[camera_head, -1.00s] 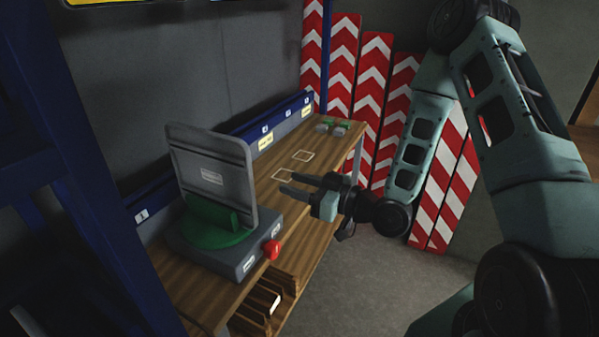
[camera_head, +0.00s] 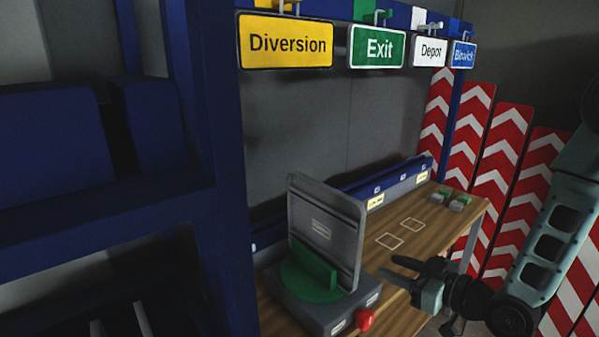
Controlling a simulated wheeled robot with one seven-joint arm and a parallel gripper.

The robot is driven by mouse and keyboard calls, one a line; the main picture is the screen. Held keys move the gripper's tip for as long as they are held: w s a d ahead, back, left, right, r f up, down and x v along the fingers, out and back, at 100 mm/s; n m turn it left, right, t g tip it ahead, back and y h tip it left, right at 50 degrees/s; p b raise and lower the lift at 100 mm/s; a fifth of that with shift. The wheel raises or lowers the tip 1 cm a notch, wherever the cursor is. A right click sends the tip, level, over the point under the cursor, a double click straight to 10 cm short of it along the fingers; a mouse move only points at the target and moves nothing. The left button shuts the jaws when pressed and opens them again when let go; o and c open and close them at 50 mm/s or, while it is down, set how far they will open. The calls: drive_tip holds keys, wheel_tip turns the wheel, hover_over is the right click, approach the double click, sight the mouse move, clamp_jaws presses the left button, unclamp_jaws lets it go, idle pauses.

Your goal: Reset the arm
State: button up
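My gripper (camera_head: 402,272) is at the end of my teal arm (camera_head: 548,245), in the lower right of the head view. Its two dark fingers point left, toward the grey machine, and are spread apart with nothing between them. It hangs near the front edge of the wooden workbench (camera_head: 401,322), to the right of the grey plate machine (camera_head: 328,232). The machine has an upright grey plate, a green part (camera_head: 309,277) in front of it and a red button (camera_head: 365,319). My upper arm is out of view on the right.
Yellow Diversion (camera_head: 287,42), green Exit (camera_head: 376,48), white Depot (camera_head: 430,53) and blue (camera_head: 463,55) signs hang above the bench. Small green-and-grey blocks (camera_head: 453,200) sit at its far end. Striped red-white boards (camera_head: 495,135) stand behind my arm. A dark blue rack (camera_head: 205,150) is at left.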

drive_tip(key=s+a+f+n+g+h+b, duration=0.1)
drive_tip(key=s+a+f+g+h+b, duration=0.2)
drive_tip(key=s+a+g+h, duration=0.3)
drive_tip(key=s+a+r+g+h+b, duration=0.1)
drive_tip(key=s+r+g, duration=0.1)
drive_tip(key=s, duration=0.8)
drive_tip(key=s+a+r+m+g+h+b, duration=0.1)
drive_tip(key=s+g, duration=0.3)
drive_tip(key=s, duration=0.6)
drive_tip(key=shift+s+a+r+h+b, duration=0.15)
drive_tip(key=shift+a+r+h+b, duration=0.2)
drive_tip(key=shift+a+r+h, duration=0.4)
drive_tip(key=shift+d+r, duration=0.1)
drive_tip(key=shift+d, duration=0.05)
